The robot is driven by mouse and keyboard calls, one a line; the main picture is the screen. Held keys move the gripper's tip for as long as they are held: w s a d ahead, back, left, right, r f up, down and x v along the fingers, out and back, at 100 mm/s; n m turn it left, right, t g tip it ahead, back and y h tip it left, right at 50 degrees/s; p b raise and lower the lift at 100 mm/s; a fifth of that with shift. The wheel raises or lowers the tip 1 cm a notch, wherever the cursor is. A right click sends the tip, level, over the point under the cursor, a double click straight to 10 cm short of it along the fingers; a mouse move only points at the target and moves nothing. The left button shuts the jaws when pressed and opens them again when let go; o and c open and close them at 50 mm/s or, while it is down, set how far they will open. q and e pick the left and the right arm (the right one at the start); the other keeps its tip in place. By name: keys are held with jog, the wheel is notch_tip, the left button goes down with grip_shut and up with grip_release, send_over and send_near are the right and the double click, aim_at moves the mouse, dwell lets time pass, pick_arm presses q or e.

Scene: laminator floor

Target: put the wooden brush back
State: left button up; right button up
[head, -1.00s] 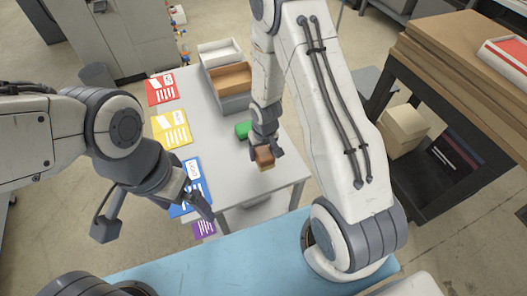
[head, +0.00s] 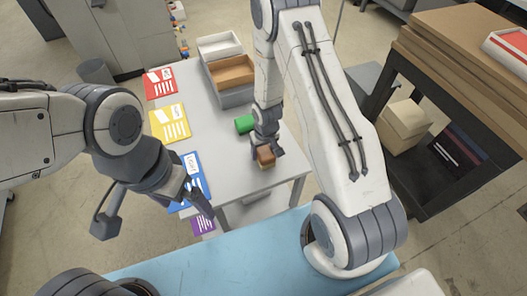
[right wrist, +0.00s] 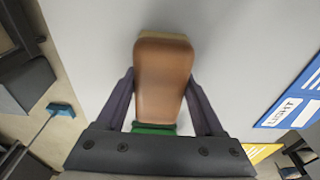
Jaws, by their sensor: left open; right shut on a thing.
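The wooden brush (head: 265,157) is a small brown block with a paler lower layer. My right gripper (head: 266,150) is shut on it at the near right part of the grey table (head: 222,160). In the right wrist view the brush (right wrist: 163,80) sits between the two fingers, its brown top facing the camera. I cannot tell whether its underside touches the table.
A green object (head: 244,124) lies just behind my right gripper. Stacked trays (head: 233,74) stand at the back. Red (head: 160,83), yellow (head: 170,123), blue (head: 190,180) and purple (head: 203,224) cards line the left edge. A dark shelf (head: 440,130) stands at right.

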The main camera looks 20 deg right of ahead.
aim_at(265, 152)
jog(key=o, duration=1.4)
jog(key=shift+o, duration=0.2)
jog(key=shift+r, duration=0.1)
notch_tip(265, 152, up, 12)
jog(key=s+p, duration=0.1)
jog(key=p, duration=0.8)
jog(key=shift+s+p, duration=0.25)
jog(key=shift+p, duration=0.05)
